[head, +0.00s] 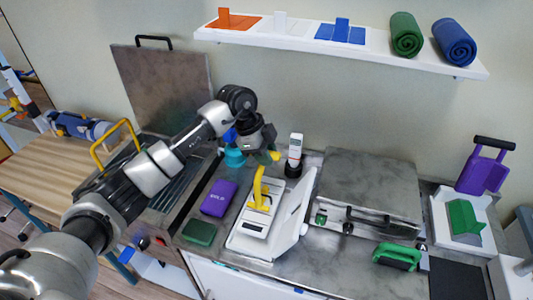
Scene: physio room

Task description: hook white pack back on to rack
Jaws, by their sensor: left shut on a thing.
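My left gripper (268,155) reaches in from the left over the counter. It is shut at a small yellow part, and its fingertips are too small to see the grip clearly. Just below is a yellow upright handle (258,188) on a flat white piece (246,221) with dark slots, seemingly the white pack. Whether the handle and the yellow part at the fingers join, I cannot tell. A white sloped panel (291,218) stands close to its right. An open grey metal tank (176,181) with a rack-like slatted inside is at the left, partly hidden by my arm. My right gripper is not in view.
A purple pack (219,198) and a dark green pack (199,233) lie left of the white piece. A white device (295,150) stands behind it. A closed grey case (368,186) is at right. A wall shelf (361,50) hangs above. The tank's lid (164,84) stands upright.

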